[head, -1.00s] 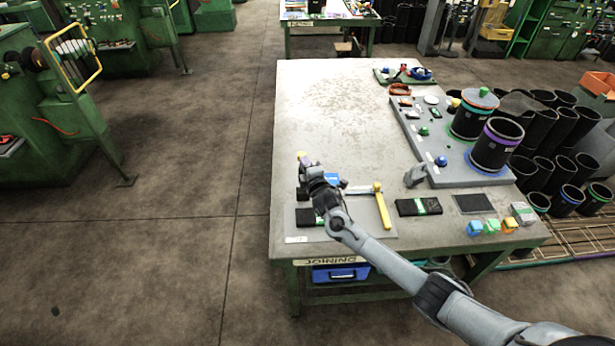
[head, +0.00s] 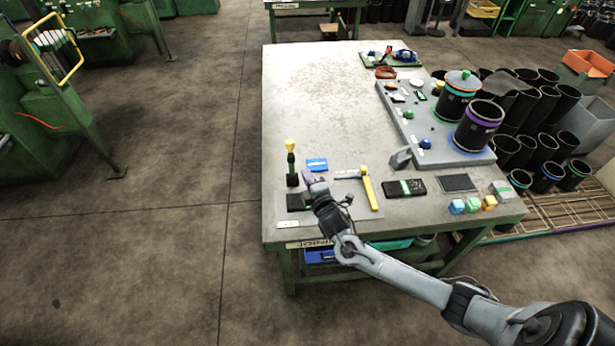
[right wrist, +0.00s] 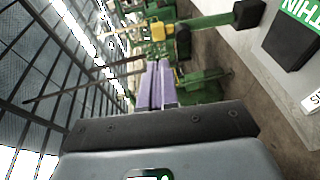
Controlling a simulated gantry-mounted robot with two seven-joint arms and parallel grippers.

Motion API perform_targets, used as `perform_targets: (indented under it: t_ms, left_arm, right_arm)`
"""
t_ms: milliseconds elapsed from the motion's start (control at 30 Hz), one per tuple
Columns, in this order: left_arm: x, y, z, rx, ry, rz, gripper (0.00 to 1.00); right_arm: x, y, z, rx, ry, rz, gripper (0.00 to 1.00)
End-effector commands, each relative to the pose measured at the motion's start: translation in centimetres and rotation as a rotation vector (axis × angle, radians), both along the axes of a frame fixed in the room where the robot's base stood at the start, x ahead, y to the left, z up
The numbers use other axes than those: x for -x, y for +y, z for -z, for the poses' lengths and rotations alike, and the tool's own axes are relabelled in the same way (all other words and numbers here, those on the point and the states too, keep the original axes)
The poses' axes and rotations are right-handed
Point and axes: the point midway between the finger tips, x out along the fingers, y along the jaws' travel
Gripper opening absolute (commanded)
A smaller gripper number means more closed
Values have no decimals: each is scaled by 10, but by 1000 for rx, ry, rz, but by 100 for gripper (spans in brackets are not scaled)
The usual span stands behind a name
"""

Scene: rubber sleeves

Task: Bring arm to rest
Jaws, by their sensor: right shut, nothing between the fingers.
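My right arm reaches in from the lower right of the head view. Its gripper (head: 309,179) is over the grey mat (head: 345,213) at the table's near left. In the right wrist view its purple fingers (right wrist: 155,85) are together with nothing between them. A black tool with a yellow top (head: 291,163) stands upright just left of the gripper in the head view, apart from it. My left gripper is not in view.
Black sleeves stand on a grey board (head: 425,140). The table's (head: 310,100) far left is clear.

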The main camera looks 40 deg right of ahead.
Motion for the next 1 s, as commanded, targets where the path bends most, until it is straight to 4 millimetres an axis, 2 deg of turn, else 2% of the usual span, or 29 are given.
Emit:
perform_targets:
  t_ms: [167, 267, 367, 433, 567, 667, 700, 800, 900, 1000]
  left_arm:
    - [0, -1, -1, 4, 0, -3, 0]
    - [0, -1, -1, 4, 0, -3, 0]
    - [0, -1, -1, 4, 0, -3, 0]
    - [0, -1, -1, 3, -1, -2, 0]
    - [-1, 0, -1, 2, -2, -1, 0]
    - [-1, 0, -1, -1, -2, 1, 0]
    - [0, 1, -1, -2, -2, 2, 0]
    - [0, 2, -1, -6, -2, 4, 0]
    - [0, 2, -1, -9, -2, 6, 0]
    - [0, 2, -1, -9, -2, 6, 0]
  right_arm:
    - [10, 3, 0, -1, 2, 1, 0]
    - [18, 4, 12, -3, 22, 1, 0]
    - [34, 9, 36, -18, 62, 2, 0]
    - [52, 16, 59, -41, 100, 6, 0]
    - [102, 56, 90, -154, 172, -20, 0]
    - [148, 98, 103, -354, 279, -25, 0]
    - [168, 115, 104, -460, 330, -15, 0]
    - [213, 151, 95, -719, 454, 44, 0]
    - [249, 172, 76, -913, 557, 132, 0]
    - [273, 184, 54, -1043, 629, 232, 0]
